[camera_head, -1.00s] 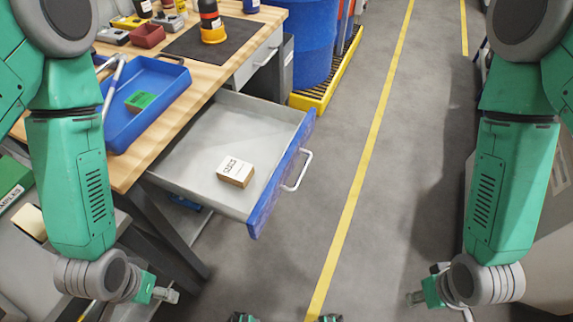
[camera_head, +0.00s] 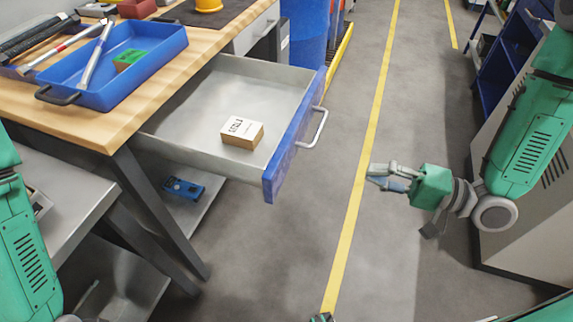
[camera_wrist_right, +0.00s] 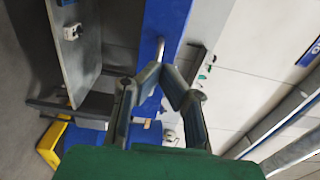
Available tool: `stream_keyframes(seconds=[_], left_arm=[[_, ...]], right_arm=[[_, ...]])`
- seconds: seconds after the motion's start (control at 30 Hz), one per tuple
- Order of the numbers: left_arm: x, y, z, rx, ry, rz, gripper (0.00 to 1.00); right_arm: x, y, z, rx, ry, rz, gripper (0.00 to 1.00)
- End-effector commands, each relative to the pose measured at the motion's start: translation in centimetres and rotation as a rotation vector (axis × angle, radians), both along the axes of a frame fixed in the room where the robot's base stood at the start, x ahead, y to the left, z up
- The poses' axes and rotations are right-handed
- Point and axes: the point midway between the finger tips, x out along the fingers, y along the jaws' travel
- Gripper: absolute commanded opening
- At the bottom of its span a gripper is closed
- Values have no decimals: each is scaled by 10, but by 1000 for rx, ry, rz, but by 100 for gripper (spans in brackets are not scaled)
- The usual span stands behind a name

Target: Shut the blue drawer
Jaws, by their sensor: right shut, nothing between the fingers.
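The blue drawer (camera_head: 290,150) is pulled out of the workbench. Its blue front has a pale bar handle (camera_head: 314,128), and a small box (camera_head: 242,132) lies in the grey tray. My right gripper (camera_head: 371,175) is to the right of the drawer front, apart from the handle, shut and empty, pointing left. In the right wrist view the drawer front (camera_wrist_right: 166,18) and handle (camera_wrist_right: 160,47) show beyond the closed fingertips (camera_wrist_right: 161,70).
The wooden bench top (camera_head: 120,118) holds a blue tray (camera_head: 150,75) with tools and a green block (camera_head: 128,59). Open floor with a yellow line (camera_head: 360,180) lies right of the drawer. A cabinet stands at the right.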

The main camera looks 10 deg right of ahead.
Motion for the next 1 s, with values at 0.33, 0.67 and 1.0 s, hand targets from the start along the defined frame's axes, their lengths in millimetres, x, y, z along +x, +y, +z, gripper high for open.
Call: stream_keyframes(seconds=[0.33,0.67,1.0], left_arm=[[0,0,-12,0,-1,-1,67],[0,0,-27,0,0,0,67],[0,0,-31,0,0,0,67]], right_arm=[[28,53,3,-3,-1,11,0],[65,102,1,0,-2,7,0],[78,120,3,-1,0,3,0]])
